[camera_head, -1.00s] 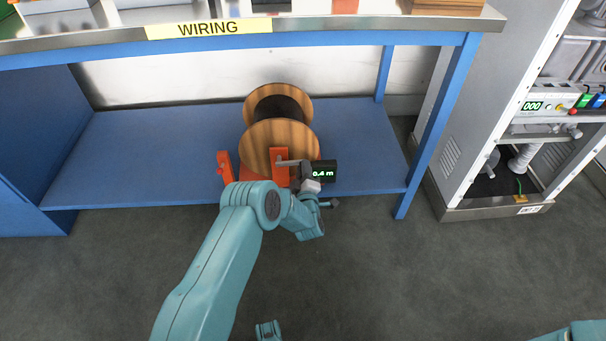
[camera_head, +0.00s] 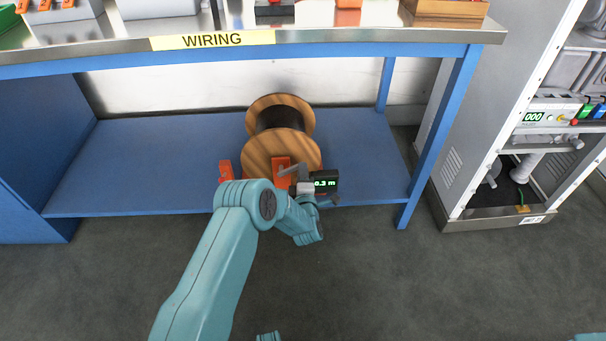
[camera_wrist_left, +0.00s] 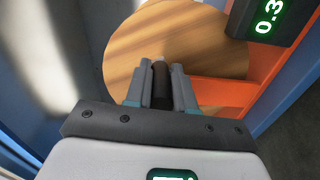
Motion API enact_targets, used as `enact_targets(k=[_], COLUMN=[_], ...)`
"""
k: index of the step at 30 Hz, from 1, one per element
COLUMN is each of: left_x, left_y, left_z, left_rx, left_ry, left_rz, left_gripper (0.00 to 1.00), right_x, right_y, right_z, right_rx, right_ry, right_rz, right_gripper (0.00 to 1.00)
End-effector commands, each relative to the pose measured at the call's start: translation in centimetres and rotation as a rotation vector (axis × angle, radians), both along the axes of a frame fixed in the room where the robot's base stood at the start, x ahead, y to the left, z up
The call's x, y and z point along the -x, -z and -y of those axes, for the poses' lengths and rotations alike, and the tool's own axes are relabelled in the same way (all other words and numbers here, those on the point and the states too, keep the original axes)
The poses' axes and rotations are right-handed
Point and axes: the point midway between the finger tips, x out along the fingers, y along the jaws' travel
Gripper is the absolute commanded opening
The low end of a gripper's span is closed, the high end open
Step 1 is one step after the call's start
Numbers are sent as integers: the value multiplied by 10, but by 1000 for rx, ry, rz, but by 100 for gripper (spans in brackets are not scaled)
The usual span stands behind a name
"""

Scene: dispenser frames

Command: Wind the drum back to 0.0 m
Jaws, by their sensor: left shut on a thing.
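The drum (camera_head: 264,157) is a wooden reel with dark cable on its core (camera_head: 281,118), lying in an orange stand (camera_head: 226,171) on the blue lower shelf. A black counter (camera_head: 324,182) beside it reads 0.3 m in green; it also shows in the left wrist view (camera_wrist_left: 266,18), partly cut off. My left gripper (camera_wrist_left: 161,80) is shut on the dark crank handle (camera_wrist_left: 161,88) in front of the drum's near face. The grey crank arm (camera_head: 291,169) shows beside the orange upright in the head view. The handle is hidden there by my gripper. My right gripper is not clearly in view.
The bench top (camera_head: 330,36), labelled WIRING, overhangs the shelf (camera_head: 140,160). A blue bench leg (camera_head: 437,135) stands right of the drum. A grey cabinet (camera_head: 480,100) with instruments is farther right. The floor in front is clear.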

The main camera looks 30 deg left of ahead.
Motion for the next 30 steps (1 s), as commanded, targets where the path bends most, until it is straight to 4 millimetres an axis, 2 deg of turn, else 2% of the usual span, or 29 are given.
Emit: enact_targets(k=[7,8,9,10,19,22,26,30], left_x=[1,1,1,1,1,7,27,60], left_y=[1,1,1,1,0,-1,-3,-3], left_z=[0,0,0,0,0,4,18,38], left_rx=[0,0,-1,-1,-1,0,0,0], left_ry=[0,0,-1,-1,-1,0,3,3], left_rz=[-4,-4,-3,-3,-2,-4,-7,-8], left_gripper=[0,27,40,48,48,48,48,48], right_x=[0,0,0,0,0,1,2,5], right_y=[0,0,0,0,-1,-5,-16,-28], right_z=[0,0,0,0,0,0,-2,-5], right_rx=[0,0,0,0,0,0,-2,-4], right_ry=[0,0,0,0,0,-2,-9,-19], right_rz=[0,0,0,0,0,-2,-4,-8], right_gripper=[47,47,47,47,47,47,47,47])
